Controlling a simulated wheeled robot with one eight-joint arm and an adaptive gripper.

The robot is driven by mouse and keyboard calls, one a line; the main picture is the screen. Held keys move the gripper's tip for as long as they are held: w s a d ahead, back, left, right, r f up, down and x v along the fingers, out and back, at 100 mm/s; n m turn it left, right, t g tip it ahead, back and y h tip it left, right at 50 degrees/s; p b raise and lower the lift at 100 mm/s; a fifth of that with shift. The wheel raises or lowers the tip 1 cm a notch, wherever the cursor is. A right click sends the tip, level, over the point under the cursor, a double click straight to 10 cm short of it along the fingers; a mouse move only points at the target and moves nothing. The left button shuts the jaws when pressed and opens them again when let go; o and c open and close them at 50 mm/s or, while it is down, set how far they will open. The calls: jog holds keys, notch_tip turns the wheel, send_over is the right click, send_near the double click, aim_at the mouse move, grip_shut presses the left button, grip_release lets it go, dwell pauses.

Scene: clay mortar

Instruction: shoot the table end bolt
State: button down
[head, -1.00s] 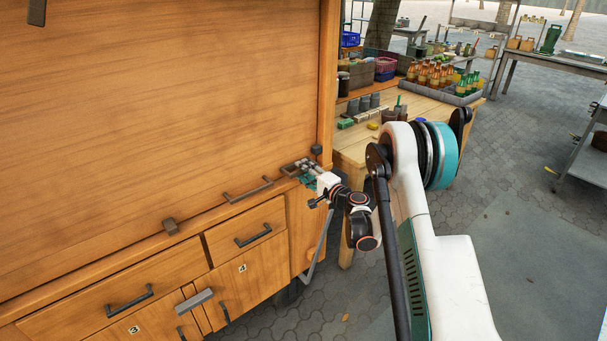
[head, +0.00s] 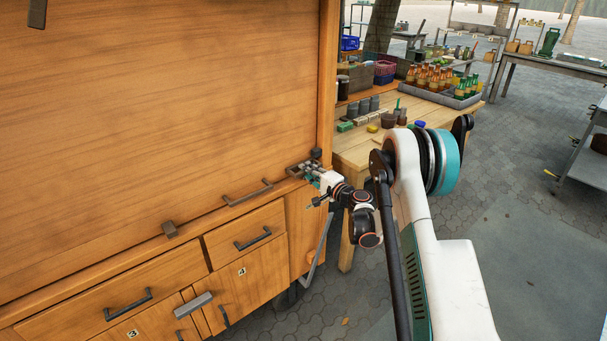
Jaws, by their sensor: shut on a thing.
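The table end bolt (head: 295,171) is a small dark metal fitting. It sits on the ledge at the right end of the large wooden panel, beside the corner post. My gripper (head: 311,174), white with teal fingers, reaches it from the right and is shut on it. The fingers and wrist hide part of the bolt, so I cannot tell exactly how far its bar reaches.
Drawers and numbered doors are below. A wooden table (head: 420,111) with bottles and jars stands behind my arm. Paved floor is open at right.

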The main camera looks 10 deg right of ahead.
jog(key=shift+w+d, duration=0.3)
jog(key=shift+d, duration=0.3)
jog(key=shift+w+d, duration=0.3)
jog(key=shift+d, duration=0.3)
jog(key=c, duration=1.6)
grip_release()
jog(key=shift+d, duration=0.15)
jog(key=shift+o, duration=0.2)
jog(key=v, duration=1.2)
